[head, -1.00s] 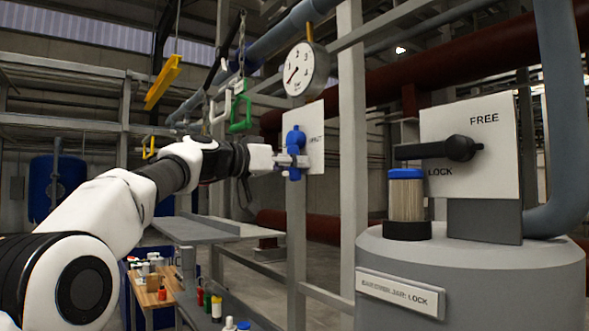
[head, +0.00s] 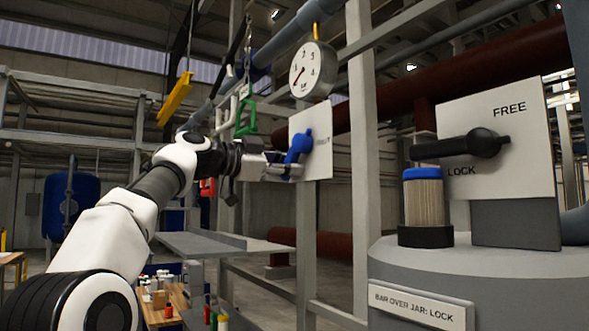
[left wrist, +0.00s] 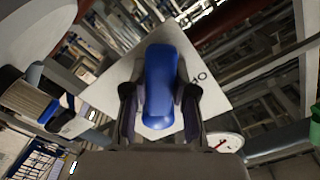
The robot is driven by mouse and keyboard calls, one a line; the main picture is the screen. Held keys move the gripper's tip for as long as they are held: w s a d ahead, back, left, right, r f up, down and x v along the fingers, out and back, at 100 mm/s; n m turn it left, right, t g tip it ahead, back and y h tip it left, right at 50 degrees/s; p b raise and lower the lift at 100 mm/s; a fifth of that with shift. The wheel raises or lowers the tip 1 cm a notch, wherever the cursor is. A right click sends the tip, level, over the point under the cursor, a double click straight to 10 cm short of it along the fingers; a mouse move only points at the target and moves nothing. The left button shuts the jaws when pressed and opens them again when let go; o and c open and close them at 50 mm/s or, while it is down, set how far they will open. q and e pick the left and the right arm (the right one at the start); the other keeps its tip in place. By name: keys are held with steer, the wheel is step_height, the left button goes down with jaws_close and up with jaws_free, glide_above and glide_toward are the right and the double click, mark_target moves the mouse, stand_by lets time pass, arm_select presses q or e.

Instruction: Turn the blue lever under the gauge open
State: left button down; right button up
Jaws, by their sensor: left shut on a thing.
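The blue lever (head: 298,146) sits on a white plate (head: 318,158) under the round gauge (head: 312,71). In the head view the lever leans, its top to the right and its lower end to the left. My left gripper (head: 287,168) is shut on the lever's lower part. In the left wrist view the blue lever (left wrist: 159,88) lies between the two dark fingers (left wrist: 159,100), one along each side. The plate's lettering is partly hidden by the lever. My right gripper is not in view.
A grey vessel (head: 480,262) stands at the right, carrying a FREE/LOCK plate (head: 520,130) with a black handle (head: 465,147) and a blue-capped jar (head: 424,200). A grey post (head: 362,200) rises right of the lever. A green hook (head: 246,117) hangs behind my arm.

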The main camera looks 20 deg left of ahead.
arm_select(q)
steer(key=shift+a+r+m, duration=0.15)
steer(key=shift+r+m, duration=0.15)
steer(key=shift+m, duration=0.1)
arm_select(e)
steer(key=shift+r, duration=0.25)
arm_select(q)
steer(key=c, duration=0.9)
jaws_free()
steer(key=shift+s+a, duration=0.35)
steer(key=shift+a, duration=0.05)
steer(key=v, duration=1.1)
steer(key=shift+d, duration=0.1)
